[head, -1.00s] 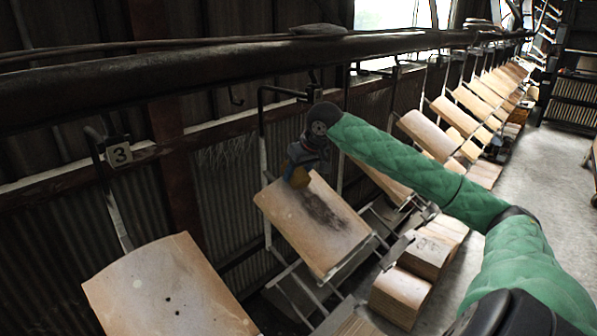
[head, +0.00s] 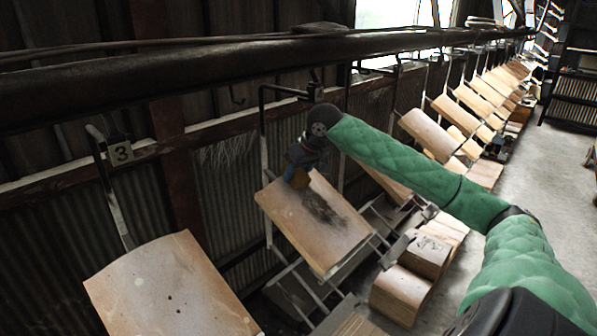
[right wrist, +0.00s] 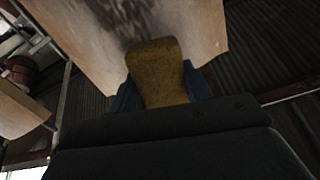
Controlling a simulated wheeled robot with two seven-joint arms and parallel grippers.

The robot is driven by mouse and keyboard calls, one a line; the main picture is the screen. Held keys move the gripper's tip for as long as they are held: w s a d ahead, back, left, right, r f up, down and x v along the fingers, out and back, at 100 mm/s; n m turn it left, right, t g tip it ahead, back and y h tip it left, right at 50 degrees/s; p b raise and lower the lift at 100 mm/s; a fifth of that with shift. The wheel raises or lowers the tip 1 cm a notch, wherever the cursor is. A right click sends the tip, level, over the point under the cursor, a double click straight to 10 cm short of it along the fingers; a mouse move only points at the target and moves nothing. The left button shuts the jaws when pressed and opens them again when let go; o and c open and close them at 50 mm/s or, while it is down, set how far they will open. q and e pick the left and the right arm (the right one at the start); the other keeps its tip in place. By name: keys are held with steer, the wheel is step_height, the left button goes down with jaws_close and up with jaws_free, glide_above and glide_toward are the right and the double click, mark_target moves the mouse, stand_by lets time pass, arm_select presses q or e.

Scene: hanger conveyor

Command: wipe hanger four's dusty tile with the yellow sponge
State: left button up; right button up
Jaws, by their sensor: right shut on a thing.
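The dusty tile (head: 288,217) hangs tilted on the hanger just right of the one marked 3. A dark dust smear (head: 325,209) runs across its upper right part, and the smear also shows at the top of the right wrist view (right wrist: 115,22). My right gripper (head: 297,176) is over the tile's upper edge, shut on the yellow sponge (head: 299,181). The sponge looks brownish yellow in the right wrist view (right wrist: 158,72), overlapping the tile near its edge, beside the smear. It seems to touch the tile, but contact is not certain. My left gripper is not in view.
The hanger marked 3 (head: 121,153) carries a tile (head: 165,285) with small dark spots at lower left. A thick dark rail (head: 150,85) runs overhead. Tile stacks (head: 400,292) stand below right. More hung tiles (head: 428,133) recede along the line; the floor at right is clear.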

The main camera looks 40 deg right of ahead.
steer(key=shift+w+f, duration=0.25)
steer(key=shift+f, duration=0.25)
